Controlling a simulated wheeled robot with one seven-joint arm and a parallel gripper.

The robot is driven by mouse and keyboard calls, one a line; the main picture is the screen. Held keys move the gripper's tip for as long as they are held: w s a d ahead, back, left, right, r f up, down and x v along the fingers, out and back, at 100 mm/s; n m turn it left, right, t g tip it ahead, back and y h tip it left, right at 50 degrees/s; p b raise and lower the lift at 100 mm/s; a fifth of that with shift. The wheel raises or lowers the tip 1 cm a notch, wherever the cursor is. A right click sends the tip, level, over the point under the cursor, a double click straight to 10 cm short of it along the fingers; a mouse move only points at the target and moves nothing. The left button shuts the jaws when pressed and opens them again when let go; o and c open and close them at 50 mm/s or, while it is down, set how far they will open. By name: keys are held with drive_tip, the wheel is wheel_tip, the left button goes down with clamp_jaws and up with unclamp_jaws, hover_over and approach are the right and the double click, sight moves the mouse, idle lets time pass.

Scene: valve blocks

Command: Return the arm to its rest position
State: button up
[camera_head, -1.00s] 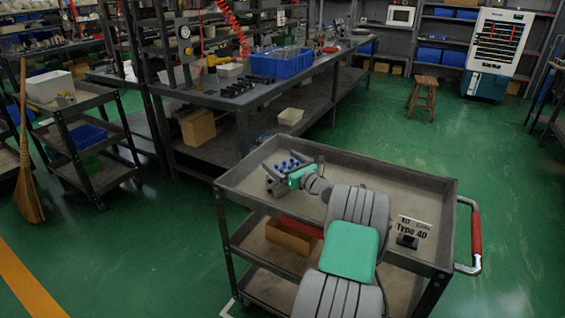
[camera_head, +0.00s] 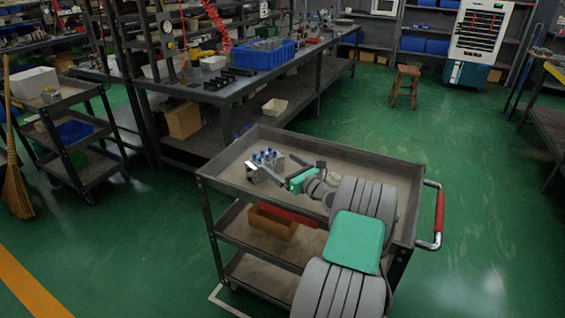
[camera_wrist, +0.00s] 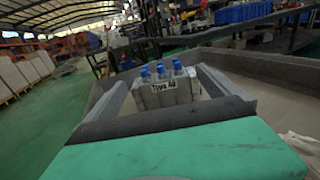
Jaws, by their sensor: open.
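A grey valve block (camera_head: 262,168) with several blue-topped fittings stands upright on the cart's top tray (camera_head: 335,152), toward its left end. In the wrist view the block (camera_wrist: 166,92) shows a "TYPE 4D" label and sits beyond and between my fingers. My gripper (camera_head: 283,169), with its green body, is over the tray just right of the block. In the wrist view my gripper (camera_wrist: 160,84) is open, its grey fingers spread wide, with nothing held. My arm reaches in from the lower right and covers part of the tray.
The cart's raised rim surrounds the tray. An orange-brown bin (camera_head: 272,222) is on the shelf below. A red handle (camera_head: 439,212) is at the cart's right. A workbench (camera_head: 235,88) with a blue crate (camera_head: 262,55) stands behind. Green floor right of the cart is clear.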

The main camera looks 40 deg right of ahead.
drive_tip(key=w+a+r+n+g+y+p, duration=0.2)
drive_tip(key=a+r+n+g+p, duration=0.15)
drive_tip(key=a+n, duration=0.65)
drive_tip(key=w+a+r+n+g+y+p, duration=0.15)
drive_tip(key=a+r+n+g+p, duration=0.35)
drive_tip(key=a, duration=0.8)
drive_tip(key=s+a+r+n+g+h+p, duration=0.2)
drive_tip(key=s+a+r+n+g+p, duration=0.15)
drive_tip(key=s+a+n, duration=1.1)
drive_tip(key=s+a+r+n+g+h+p, duration=0.1)
drive_tip(key=s+n, duration=0.4)
drive_tip(key=s, duration=0.6)
drive_tip(key=shift+a+r+n+g, duration=0.15)
drive_tip(key=shift+a+n+g, duration=0.2)
drive_tip(key=shift+a+g, duration=0.4)
